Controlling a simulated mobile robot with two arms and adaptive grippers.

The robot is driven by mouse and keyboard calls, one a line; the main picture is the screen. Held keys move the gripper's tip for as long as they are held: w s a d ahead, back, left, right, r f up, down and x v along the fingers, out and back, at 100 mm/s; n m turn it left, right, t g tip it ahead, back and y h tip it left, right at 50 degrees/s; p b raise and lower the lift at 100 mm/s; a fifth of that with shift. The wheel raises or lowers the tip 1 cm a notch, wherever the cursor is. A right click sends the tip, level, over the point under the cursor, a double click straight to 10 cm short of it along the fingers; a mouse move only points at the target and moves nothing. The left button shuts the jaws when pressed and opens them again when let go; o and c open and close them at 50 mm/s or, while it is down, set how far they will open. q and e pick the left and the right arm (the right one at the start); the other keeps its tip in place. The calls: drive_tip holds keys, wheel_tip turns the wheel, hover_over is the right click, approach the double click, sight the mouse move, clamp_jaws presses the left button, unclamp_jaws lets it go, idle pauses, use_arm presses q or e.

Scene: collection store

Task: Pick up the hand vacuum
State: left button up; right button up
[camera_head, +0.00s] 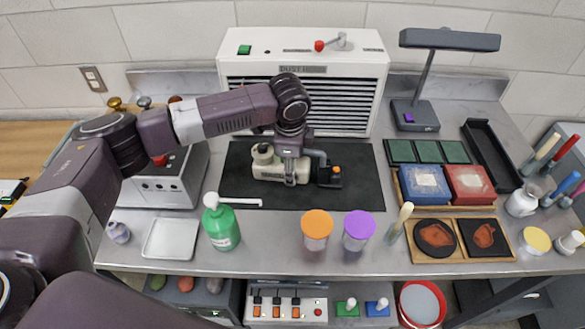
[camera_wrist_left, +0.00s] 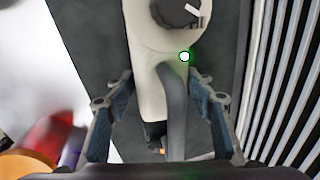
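The hand vacuum (camera_head: 266,163) lies on a black mat (camera_head: 350,198) in front of the dust hood. It has a cream body and a dark handle, with a small orange spot at its right end. In the left wrist view its cream body (camera_wrist_left: 152,50) shows a dark dial and a lit green spot, and the grey handle (camera_wrist_left: 175,110) runs down from it. My left gripper (camera_wrist_left: 160,85) is over the vacuum, its fingers apart on either side of the body and handle, with gaps visible. In the head view my left gripper (camera_head: 290,170) hides the vacuum's middle. My right gripper is not seen.
The dust hood (camera_head: 305,98) stands behind the mat. A green bottle (camera_head: 220,225), an orange-lidded jar (camera_head: 317,228) and a purple-lidded jar (camera_head: 358,229) stand along the front. A grey device (camera_head: 165,185) is at left. A lamp (camera_head: 415,115) and trays are at right.

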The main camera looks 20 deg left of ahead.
use_arm(q)
drive_tip(key=c, duration=1)
drive_tip(key=shift+r, duration=0.1)
drive_tip(key=shift+c, duration=0.9)
drive_tip(key=shift+w+r, duration=0.1)
drive_tip(key=shift+r, duration=0.15)
clamp_jaws()
wheel_tip(320, 180, up, 20)
drive_tip(key=b, duration=0.3)
drive_tip(key=shift+f, duration=0.25)
drive_tip(key=o, duration=1)
unclamp_jaws()
drive_tip(key=c, duration=0.5)
drive_tip(key=shift+f, duration=0.1)
drive_tip(key=shift+c, duration=0.5)
